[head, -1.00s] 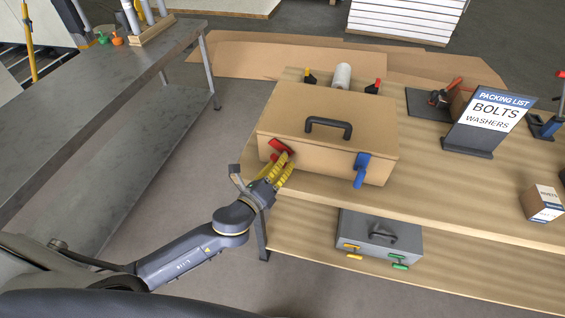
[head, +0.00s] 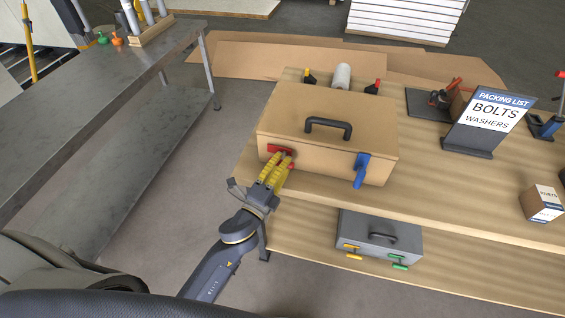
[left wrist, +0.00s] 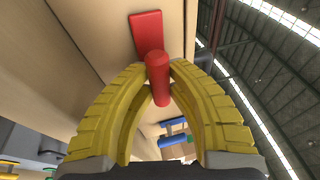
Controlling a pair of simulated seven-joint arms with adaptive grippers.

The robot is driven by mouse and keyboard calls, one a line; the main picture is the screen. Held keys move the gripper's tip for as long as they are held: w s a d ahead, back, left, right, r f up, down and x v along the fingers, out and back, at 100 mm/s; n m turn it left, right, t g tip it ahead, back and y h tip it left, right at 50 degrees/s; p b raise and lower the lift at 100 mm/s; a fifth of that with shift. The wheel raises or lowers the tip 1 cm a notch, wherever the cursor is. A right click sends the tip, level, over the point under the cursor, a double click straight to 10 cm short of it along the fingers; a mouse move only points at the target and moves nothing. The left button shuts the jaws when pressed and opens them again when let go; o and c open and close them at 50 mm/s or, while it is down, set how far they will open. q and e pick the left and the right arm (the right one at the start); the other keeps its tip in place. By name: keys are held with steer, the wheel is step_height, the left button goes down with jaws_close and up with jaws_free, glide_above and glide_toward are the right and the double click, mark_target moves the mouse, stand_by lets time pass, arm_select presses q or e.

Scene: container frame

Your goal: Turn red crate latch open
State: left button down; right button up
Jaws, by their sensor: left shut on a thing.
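The tan crate (head: 326,125) stands on the wooden bench, with a dark handle on its lid. Its red latch (head: 280,150) is on the front face at the left; it also shows in the left wrist view (left wrist: 147,35) as a red plate with a round red handle (left wrist: 158,78). My left gripper (head: 282,162) has yellow fingers shut on the red handle, one finger on each side. The fingers partly hide the latch in the head view. A blue latch (head: 361,170) hangs down on the right of the crate front. My right gripper is not in view.
A grey case (head: 380,236) with orange and green latches sits on the lower shelf. A packing list sign (head: 490,122) and a small box (head: 542,203) stand to the right. The floor left of the bench is clear.

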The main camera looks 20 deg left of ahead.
arm_select(q)
steer(key=shift+n, duration=0.3)
steer(key=c, duration=1.3)
jaws_free()
steer(key=v, duration=1.2)
steer(key=shift+f, duration=0.15)
steer(key=shift+d, duration=0.1)
